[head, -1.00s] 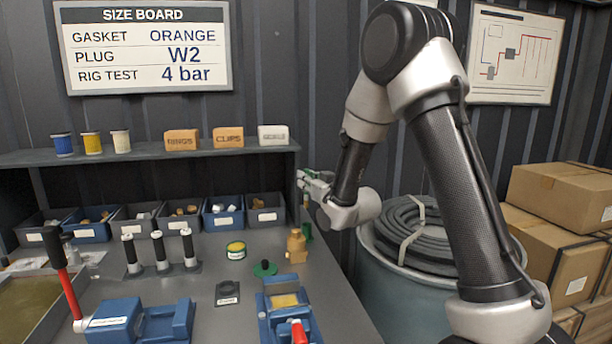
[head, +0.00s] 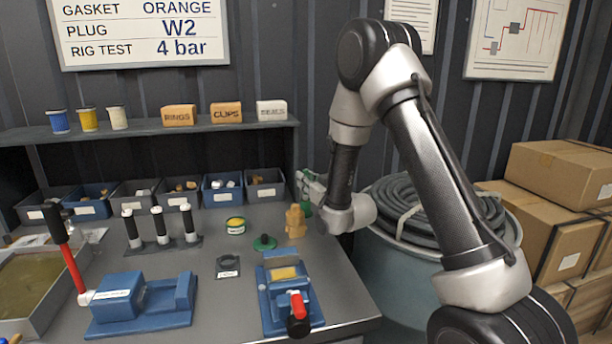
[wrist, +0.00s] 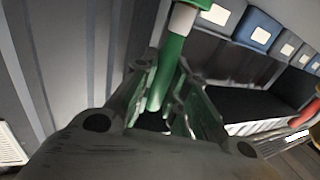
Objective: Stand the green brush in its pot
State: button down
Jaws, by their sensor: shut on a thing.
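My gripper (head: 310,188) is at the back right of the bench, low beside the brass fitting. In the wrist view its two fingers (wrist: 166,92) are shut on the green brush (wrist: 172,62), whose green handle with a pale band runs up between them. A green shape, which looks like the pot (head: 305,208), shows just below my gripper in the head view, partly hidden. I cannot tell whether the brush's lower end is inside the pot, since my gripper covers it.
The brass fitting (head: 295,222) stands close left of my gripper. A green knobbed piece (head: 265,243) and a blue vise-like fixture (head: 288,292) are nearer. Labelled bins (head: 222,190) line the back. A drum with coiled hose (head: 420,215) stands to the right.

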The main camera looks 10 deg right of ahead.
jog(key=shift+f, duration=0.35)
jog(key=c, duration=1.3)
grip_release()
jog(key=shift+c, duration=0.2)
jog(key=v, duration=0.7)
jog(key=shift+s, duration=0.25)
jog(key=shift+d+r, duration=0.1)
jog(key=shift+r, duration=0.05)
